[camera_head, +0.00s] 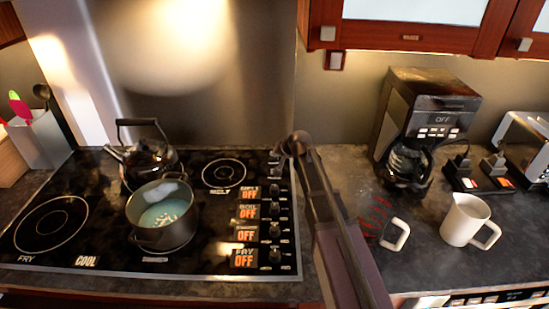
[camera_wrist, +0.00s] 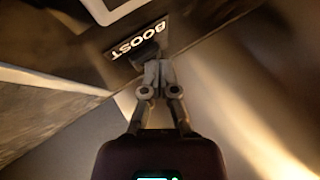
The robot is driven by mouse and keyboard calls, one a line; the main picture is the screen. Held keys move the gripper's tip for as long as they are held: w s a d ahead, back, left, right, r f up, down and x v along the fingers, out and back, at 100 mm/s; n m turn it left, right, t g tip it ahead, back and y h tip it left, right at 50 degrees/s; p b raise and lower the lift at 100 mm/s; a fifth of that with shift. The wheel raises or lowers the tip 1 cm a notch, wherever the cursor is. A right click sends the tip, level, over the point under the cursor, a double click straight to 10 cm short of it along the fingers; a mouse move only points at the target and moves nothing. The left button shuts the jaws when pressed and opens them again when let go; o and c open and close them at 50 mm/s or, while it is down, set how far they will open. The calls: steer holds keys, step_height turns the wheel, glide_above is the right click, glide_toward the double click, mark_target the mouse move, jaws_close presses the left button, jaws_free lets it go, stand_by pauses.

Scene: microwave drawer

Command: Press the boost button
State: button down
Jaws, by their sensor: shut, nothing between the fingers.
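The BOOST label (camera_wrist: 137,37) shows upside down in the wrist view, white letters on a dark panel. A small dark button (camera_wrist: 148,52) sits at the label's edge, partly hidden by my fingertips. My gripper (camera_wrist: 157,68) is shut and empty, with its tips at the button; I cannot tell whether they touch it. In the head view my gripper (camera_head: 285,148) is at the far right corner of the black stovetop (camera_head: 100,180). The boost button cannot be made out in that view, as my gripper and arm cover that corner.
A pot (camera_head: 163,225) and a black kettle (camera_head: 148,160) stand on the stovetop. Several knobs and OFF displays run down its right side. A coffee maker (camera_head: 425,115), a red-striped glass mug (camera_head: 380,220) and a white pitcher (camera_head: 467,220) stand right of my arm.

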steer(key=shift+r, duration=0.2)
steer(key=shift+r+p, duration=0.5)
steer(key=shift+p, duration=0.2)
step_height(320, 180, up, 6)
steer(key=p, duration=0.6)
stand_by(0.7)
